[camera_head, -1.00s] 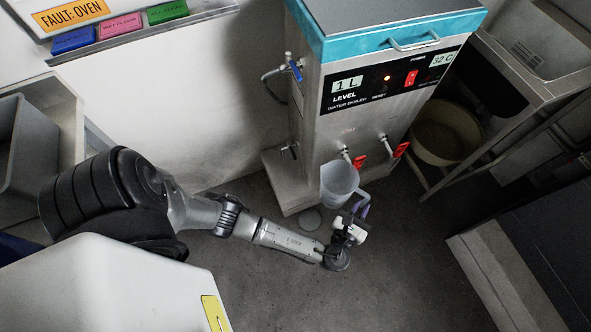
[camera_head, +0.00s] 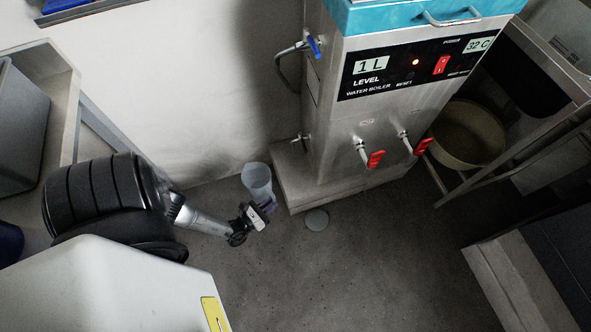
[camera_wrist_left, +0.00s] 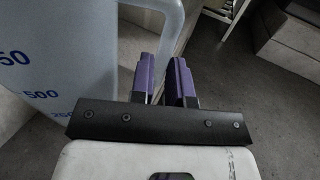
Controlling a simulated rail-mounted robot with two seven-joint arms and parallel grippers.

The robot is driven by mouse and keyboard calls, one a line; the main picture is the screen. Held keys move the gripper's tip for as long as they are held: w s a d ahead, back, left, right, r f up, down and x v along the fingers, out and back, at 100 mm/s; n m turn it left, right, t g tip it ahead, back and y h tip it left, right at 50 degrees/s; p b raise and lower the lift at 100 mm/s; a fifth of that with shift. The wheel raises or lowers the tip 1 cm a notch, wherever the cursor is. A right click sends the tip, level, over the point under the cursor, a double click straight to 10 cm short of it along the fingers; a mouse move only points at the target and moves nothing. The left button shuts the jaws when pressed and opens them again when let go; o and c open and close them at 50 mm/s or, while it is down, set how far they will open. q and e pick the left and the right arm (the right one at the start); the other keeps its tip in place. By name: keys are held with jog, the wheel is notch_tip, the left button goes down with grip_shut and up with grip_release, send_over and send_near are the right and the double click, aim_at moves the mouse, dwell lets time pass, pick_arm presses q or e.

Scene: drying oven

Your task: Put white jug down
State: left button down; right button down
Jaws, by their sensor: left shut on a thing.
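The white jug (camera_head: 256,180) is translucent and hangs in the air left of the water boiler's base. It looks roughly upright with its open top facing up. My left gripper (camera_head: 269,206) is at its lower right side, shut on the jug's handle. In the left wrist view the jug (camera_wrist_left: 60,62) fills the left side, with blue volume marks, and the purple fingers (camera_wrist_left: 165,78) are close together at its handle. How high the jug is above the floor is hard to tell. My right gripper is not in view.
The water boiler (camera_head: 345,140) stands right of the jug, with two red-handled taps. A round drain cover (camera_head: 317,219) lies in the floor. A shelf or bench (camera_head: 65,110) is at the left, with a grey bin (camera_head: 22,125). The floor (camera_head: 340,275) in front is clear.

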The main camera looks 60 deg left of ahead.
pick_arm(q)
jog(key=b+x, duration=0.3)
jog(key=x, duration=0.9)
jog(key=shift+w, duration=0.25)
jog(key=shift+w+a+b, duration=0.2)
jog(key=shift+w+b, duration=0.2)
jog(key=shift+w, duration=0.15)
jog(key=shift+w+a+f+b, duration=0.15)
jog(key=shift+w+b, duration=0.15)
jog(key=shift+w, duration=0.25)
jog(key=w, duration=0.1)
jog(key=b, duration=0.1)
jog(key=w+f+b, duration=0.1)
jog(key=shift+w+a, duration=0.3)
jog(key=shift+w+f, duration=0.1)
jog(key=shift+f, duration=0.05)
jog(key=shift+s, duration=0.25)
jog(key=c, duration=1.1)
grip_release()
jog(key=shift+w, duration=0.15)
jog(key=shift+f, duration=0.1)
